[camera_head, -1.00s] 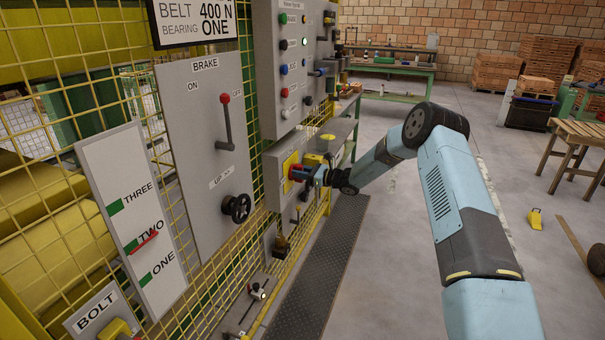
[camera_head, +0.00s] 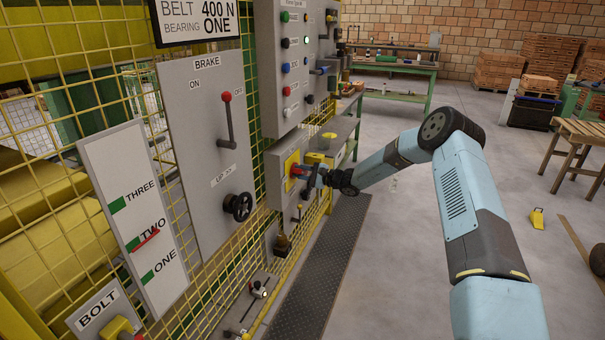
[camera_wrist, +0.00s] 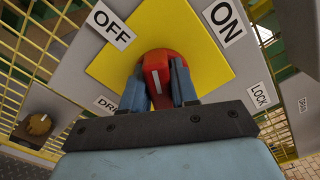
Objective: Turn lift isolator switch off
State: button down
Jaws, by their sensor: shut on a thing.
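The isolator switch is a red knob (camera_wrist: 163,68) with a white line, on a yellow plate (camera_wrist: 208,48) in the wrist view. An OFF label (camera_wrist: 111,25) is at the plate's upper left and an ON label (camera_wrist: 222,20) at its upper right. The white line lies nearly upright in the picture, leaning a little to the upper left. My gripper (camera_wrist: 166,82) has a finger on each side of the knob and is shut on it. In the head view my gripper (camera_head: 303,178) meets the yellow plate (camera_head: 291,164) on a grey box; the knob is partly hidden.
A brake panel (camera_head: 197,140) with a red-tipped lever and a black handwheel (camera_head: 238,207) is left of the switch. A button panel (camera_head: 275,80) stands above it.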

jog(key=n, duration=0.4)
jog(key=shift+s+a+f, duration=0.35)
jog(key=shift+s+f, duration=0.05)
jog(key=shift+f+n, duration=0.2)
jog(key=shift+n, duration=1)
jog(key=shift+d, duration=0.15)
jog(key=c, duration=1.3)
grip_release()
jog(key=shift+f, duration=0.1)
jog(key=o, duration=0.3)
jog(key=shift+w, duration=0.1)
jog(key=shift+o, duration=0.2)
jog(key=shift+d+r, duration=0.1)
jog(key=shift+r, duration=0.1)
jog(key=shift+d, duration=0.15)
jog(key=v, duration=1.3)
jog(key=shift+d, duration=0.2)
